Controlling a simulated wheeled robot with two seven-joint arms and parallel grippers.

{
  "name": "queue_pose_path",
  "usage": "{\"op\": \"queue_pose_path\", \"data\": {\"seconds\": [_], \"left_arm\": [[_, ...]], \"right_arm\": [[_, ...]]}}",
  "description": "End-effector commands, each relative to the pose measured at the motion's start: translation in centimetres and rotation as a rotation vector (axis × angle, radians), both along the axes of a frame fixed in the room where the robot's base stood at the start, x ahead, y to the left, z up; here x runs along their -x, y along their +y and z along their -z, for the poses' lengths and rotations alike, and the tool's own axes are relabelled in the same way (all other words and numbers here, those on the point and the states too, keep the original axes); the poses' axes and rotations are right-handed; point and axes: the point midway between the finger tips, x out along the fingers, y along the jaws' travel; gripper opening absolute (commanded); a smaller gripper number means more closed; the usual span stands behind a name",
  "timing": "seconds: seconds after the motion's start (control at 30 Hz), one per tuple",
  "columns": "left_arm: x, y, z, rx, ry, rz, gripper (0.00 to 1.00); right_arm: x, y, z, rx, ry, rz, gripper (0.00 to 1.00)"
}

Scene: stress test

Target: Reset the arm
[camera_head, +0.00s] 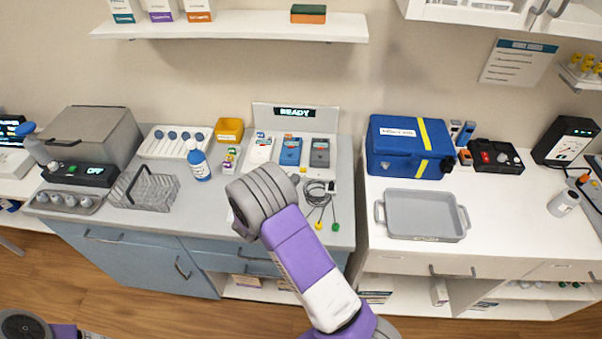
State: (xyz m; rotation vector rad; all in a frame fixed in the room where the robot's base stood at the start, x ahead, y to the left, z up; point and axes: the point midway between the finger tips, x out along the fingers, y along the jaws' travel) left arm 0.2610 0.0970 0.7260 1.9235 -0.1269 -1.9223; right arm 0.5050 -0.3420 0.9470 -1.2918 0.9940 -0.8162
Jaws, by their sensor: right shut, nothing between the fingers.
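My right arm (290,245) reaches up from the bottom of the view, purple and white with a grey ridged wrist. My right gripper (242,225) is mostly hidden by that wrist. It is over the front of the grey worktop (205,220), shut with nothing held. A small part of my left arm (60,330) shows in the bottom left corner. My left gripper is out of view.
Close beyond the wrist are a cable coil (318,190), a device stand (295,112) and a blue-labelled bottle (198,160). A wire rack (145,190) is left. A grey tray (425,215) and blue case (400,150) are right. The floor in front is clear.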

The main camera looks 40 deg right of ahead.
Motion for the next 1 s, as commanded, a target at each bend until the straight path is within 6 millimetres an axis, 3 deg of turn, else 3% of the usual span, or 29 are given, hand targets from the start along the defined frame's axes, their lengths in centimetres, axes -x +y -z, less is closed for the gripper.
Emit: {"op": "queue_pose_path", "data": {"seconds": [0.37, 0.63, 1.0], "left_arm": [[0.0, 0.0, -0.5, 0.0, 0.0, 0.0, 0.43], [0.0, 0.0, -5.6, 0.0, 0.0, 0.0, 0.43], [0.0, 0.0, -9.7, 0.0, 0.0, 0.0, 0.43]], "right_arm": [[0.3, 0.8, -0.7, 0.001, 0.0, 0.0, 0.0], [0.3, 0.8, -5.7, 0.001, 0.0, 0.0, 0.0], [0.3, 0.7, -9.8, 0.001, 0.0, 0.0, 0.0]]}}
